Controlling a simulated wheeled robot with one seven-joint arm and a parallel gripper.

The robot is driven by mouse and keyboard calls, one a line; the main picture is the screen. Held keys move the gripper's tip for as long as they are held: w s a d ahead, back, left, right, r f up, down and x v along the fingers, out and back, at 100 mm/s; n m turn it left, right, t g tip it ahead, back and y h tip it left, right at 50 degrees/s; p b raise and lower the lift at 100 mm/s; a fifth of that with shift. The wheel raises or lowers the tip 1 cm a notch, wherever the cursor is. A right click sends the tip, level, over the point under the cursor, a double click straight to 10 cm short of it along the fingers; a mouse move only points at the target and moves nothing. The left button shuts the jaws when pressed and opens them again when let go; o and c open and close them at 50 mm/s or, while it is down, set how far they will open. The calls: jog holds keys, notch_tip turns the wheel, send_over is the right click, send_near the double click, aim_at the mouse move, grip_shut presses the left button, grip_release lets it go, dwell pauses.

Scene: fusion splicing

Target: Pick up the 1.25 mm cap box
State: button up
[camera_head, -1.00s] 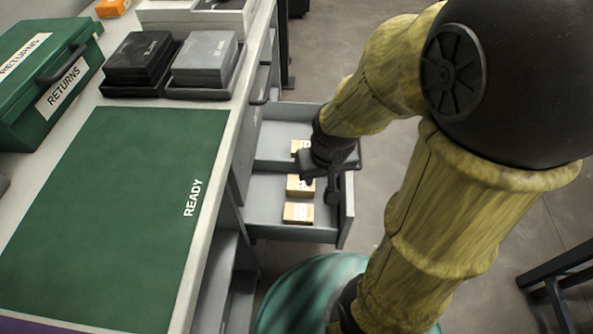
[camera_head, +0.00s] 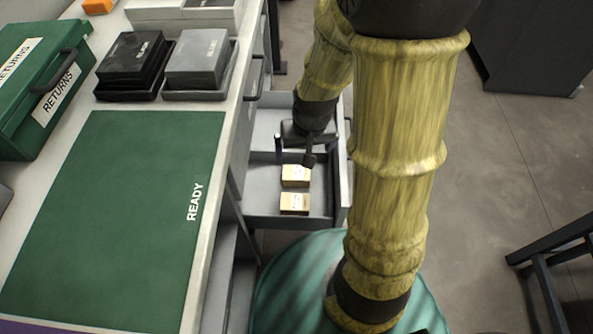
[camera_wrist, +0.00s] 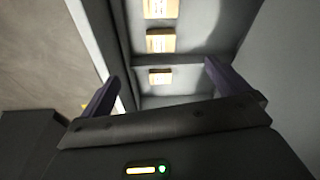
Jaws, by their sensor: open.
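Small tan boxes with white labels lie in the open drawer; the labels are too small to read, so I cannot tell which is the 1.25 mm cap box. The head view shows a middle box (camera_head: 295,175) and a front box (camera_head: 294,203) in the near compartment. The wrist view shows three in a row: a top box (camera_wrist: 160,8), a middle one (camera_wrist: 161,41) and a lower one (camera_wrist: 160,76) beyond a divider. My gripper (camera_head: 295,150) is open and empty above the drawer, hiding the far compartment's box in the head view. Its fingers (camera_wrist: 163,88) flank the lower box in the picture, apart from it.
The grey drawer (camera_head: 262,212) has raised walls and a divider. Left is a bench with a green READY mat (camera_head: 110,215), a green RETURNS case (camera_head: 30,110), and black (camera_head: 130,60) and grey (camera_head: 197,58) boxes in trays.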

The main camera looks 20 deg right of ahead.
jog(key=w+f+m+p, duration=0.1)
jog(key=w+f+p, duration=0.2)
jog(key=w+p, duration=0.15)
jog(key=m+p, duration=0.2)
jog(key=p, duration=0.1)
send_over(296, 172)
jog(key=s, duration=0.2)
notch_tip(296, 172, down, 6)
jog(key=shift+s+g+h, duration=0.2)
jog(key=shift+g+h, duration=0.1)
jog(key=shift+g, duration=0.1)
jog(key=f+b, duration=0.1)
jog(key=f, duration=0.3)
jog(key=w+f+b, duration=0.1)
jog(key=f, duration=0.3)
jog(key=f+b, duration=0.1)
jog(key=f, duration=0.3)
jog(key=shift+w+d, duration=0.2)
jog(key=shift+w, duration=0.05)
jog(key=f, duration=0.1)
jog(key=f+b, duration=0.1)
jog(key=f, duration=0.3)
jog(key=shift+w+a+f+b, duration=0.1)
jog(key=shift+w+f+b, duration=0.05)
jog(key=shift+w+b, duration=0.25)
